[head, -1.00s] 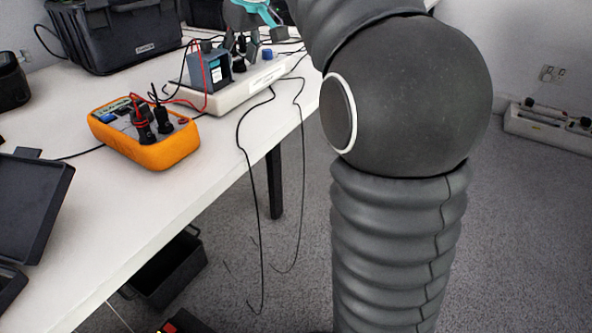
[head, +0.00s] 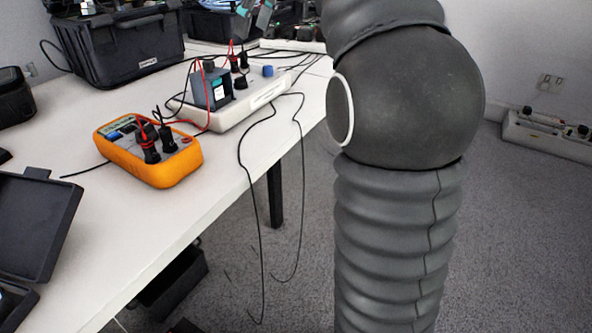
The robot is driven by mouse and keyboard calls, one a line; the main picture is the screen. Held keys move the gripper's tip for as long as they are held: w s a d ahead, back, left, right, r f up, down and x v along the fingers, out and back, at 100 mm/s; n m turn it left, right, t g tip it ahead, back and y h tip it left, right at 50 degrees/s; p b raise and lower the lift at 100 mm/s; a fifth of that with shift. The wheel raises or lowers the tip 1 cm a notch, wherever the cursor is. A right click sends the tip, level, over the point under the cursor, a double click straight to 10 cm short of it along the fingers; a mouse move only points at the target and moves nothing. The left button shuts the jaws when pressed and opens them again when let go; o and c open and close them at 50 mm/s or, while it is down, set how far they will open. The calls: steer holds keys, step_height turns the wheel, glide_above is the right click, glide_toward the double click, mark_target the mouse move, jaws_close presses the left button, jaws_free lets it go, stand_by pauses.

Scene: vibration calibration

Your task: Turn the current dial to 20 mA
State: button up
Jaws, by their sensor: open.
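My gripper (head: 254,18) shows only in part at the top edge of the head view, its two fingers apart and empty, above the far part of a white instrument base (head: 223,117). On this base stand a blue-grey block (head: 212,88), a black knob (head: 240,83) and a small blue knob (head: 268,71). Black and red plugs rise behind them. An orange meter (head: 160,172) lies nearer on the table with black plugs and leads on top. I cannot tell which knob is the current dial, and no scale markings are readable.
The white table (head: 200,200) has free room near its front edge. Black leads (head: 245,160) hang over that edge. A black case (head: 125,50) stands at the back left, and an open black box (head: 40,225) lies at the left.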

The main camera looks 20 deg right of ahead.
steer(key=s+a+f+m+t+h+p, duration=0.1)
steer(key=s+f+m+p, duration=0.2)
steer(key=s+f, duration=0.5)
steer(key=s+a+f+m+t+h+p, duration=0.1)
steer(key=s+f+m+p, duration=0.3)
steer(key=s+f, duration=0.5)
steer(key=shift+s+a+f+h+p, duration=0.25)
steer(key=shift+s+a+h+p, duration=0.05)
steer(key=shift+s, duration=3.9)
